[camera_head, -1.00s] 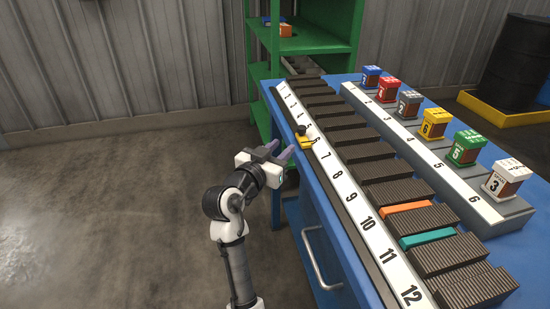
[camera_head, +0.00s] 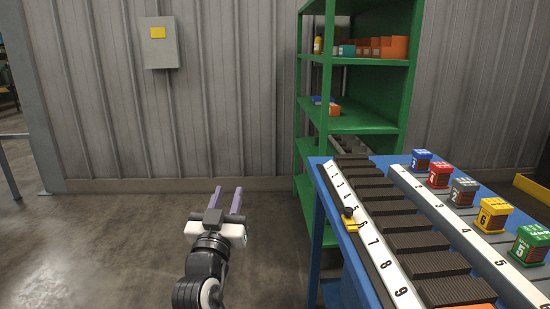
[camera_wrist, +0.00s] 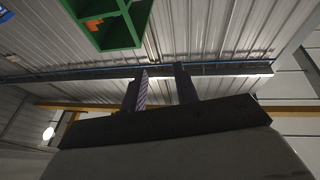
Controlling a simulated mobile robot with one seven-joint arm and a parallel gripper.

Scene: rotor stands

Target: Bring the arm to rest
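My gripper (camera_head: 226,201) is low in the middle of the head view, over the floor to the left of the blue bench (camera_head: 322,200). Its two purple fingers point up and away, with a clear gap between them and nothing held. In the wrist view my gripper (camera_wrist: 162,88) also shows its fingers apart and empty, against the metal wall and ceiling. My arm is apart from the bench and the shelf.
A green shelf (camera_head: 365,127) with small bins stands behind the bench. The bench carries a numbered rack (camera_head: 378,256) with a yellow clip (camera_head: 350,218) and several coloured blocks. A grey box (camera_head: 160,45) hangs on the wall. Floor at left is clear.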

